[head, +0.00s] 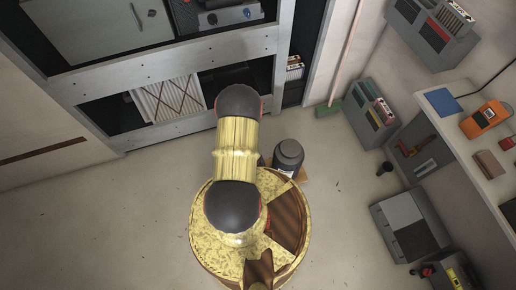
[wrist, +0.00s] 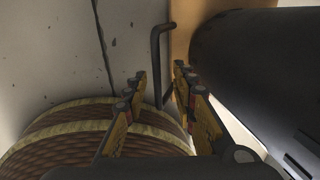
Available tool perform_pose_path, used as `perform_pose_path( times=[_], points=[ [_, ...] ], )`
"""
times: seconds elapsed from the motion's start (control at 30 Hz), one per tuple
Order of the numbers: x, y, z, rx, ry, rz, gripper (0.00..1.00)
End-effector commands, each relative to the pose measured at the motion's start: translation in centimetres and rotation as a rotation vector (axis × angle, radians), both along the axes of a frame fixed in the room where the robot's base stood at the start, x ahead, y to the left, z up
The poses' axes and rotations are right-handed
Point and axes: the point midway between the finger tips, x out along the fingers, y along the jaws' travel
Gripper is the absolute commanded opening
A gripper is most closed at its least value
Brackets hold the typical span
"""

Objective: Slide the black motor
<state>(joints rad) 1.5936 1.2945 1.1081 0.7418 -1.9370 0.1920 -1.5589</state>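The black motor (head: 288,157) is a dark cylinder on the floor, just right of my arm in the head view. In the wrist view the motor (wrist: 255,65) fills the upper right, close beside my gripper's right finger. In the head view the gripper is hidden by my arm.
A tan board (head: 303,174) shows beside and under the motor. A rack (head: 170,45) stands at the back. Grey bins (head: 372,112), a dark-topped case (head: 410,225) and a white bench (head: 470,130) line the right side. The floor (head: 120,215) at left is clear.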

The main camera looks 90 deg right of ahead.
Motion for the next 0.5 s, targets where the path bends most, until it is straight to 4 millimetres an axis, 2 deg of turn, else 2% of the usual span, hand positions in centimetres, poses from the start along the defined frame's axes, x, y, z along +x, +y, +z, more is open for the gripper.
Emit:
perform_pose_path(
  times=[0.5],
  points=[
    [1.1, 0.1, 6.3, -0.003, 0.001, 0.001, 0.27]
  ],
)
